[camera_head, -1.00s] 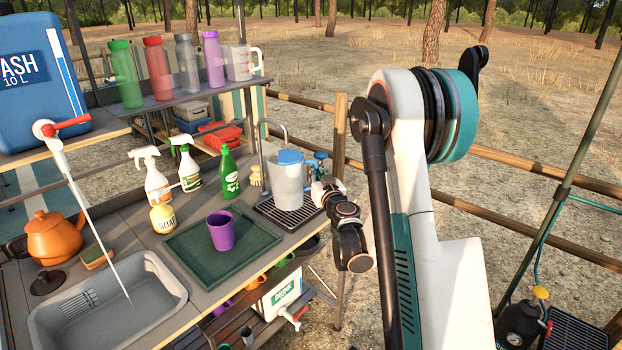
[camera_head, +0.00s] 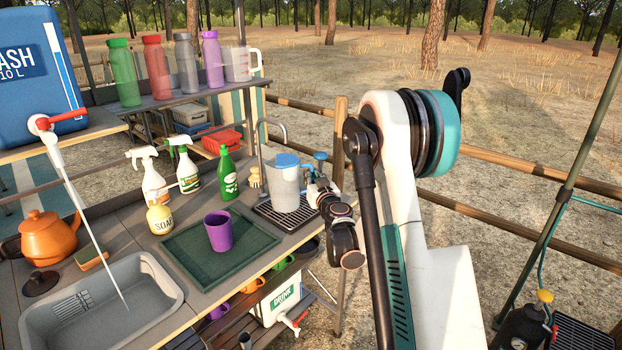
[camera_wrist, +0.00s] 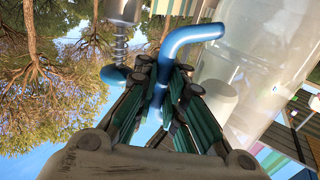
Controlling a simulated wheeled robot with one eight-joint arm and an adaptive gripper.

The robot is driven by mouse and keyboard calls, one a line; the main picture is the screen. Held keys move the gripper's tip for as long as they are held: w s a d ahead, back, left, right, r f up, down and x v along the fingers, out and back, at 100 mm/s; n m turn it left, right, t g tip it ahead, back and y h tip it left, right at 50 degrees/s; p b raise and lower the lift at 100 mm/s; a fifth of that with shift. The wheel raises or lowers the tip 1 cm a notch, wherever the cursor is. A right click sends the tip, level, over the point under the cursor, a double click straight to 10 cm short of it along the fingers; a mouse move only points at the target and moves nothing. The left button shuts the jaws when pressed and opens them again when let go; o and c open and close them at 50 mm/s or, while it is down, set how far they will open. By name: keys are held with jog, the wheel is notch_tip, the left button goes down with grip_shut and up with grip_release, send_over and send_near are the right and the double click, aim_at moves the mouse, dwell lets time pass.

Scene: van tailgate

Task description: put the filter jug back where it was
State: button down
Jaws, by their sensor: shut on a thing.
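My gripper (camera_head: 316,188) is at the jug's right side. In the wrist view my gripper (camera_wrist: 165,95) is shut on the jug's blue handle (camera_wrist: 190,36), and the clear jug body (camera_wrist: 275,65) fills the right side. The jug's base is out of the wrist view.
A tap (camera_head: 277,130) rises close behind the jug. A purple cup (camera_head: 218,231) stands on a green mat (camera_head: 185,250) to the left. A green bottle (camera_head: 228,178) and spray bottles (camera_head: 187,170) stand behind the mat. A grey basin (camera_head: 150,315) is at the front left.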

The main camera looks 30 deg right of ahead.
jog(key=c, duration=2.1)
grip_release()
jog(key=shift+f, duration=0.1)
jog(key=o, duration=0.4)
jog(key=shift+o, duration=0.2)
jog(key=shift+s, duration=0.1)
jog(key=s+a+p, duration=0.1)
jog(key=s+a, duration=0.1)
jog(key=s, duration=0.9)
jog(key=shift+s+a, duration=0.2)
jog(key=shift+s, duration=0.1)
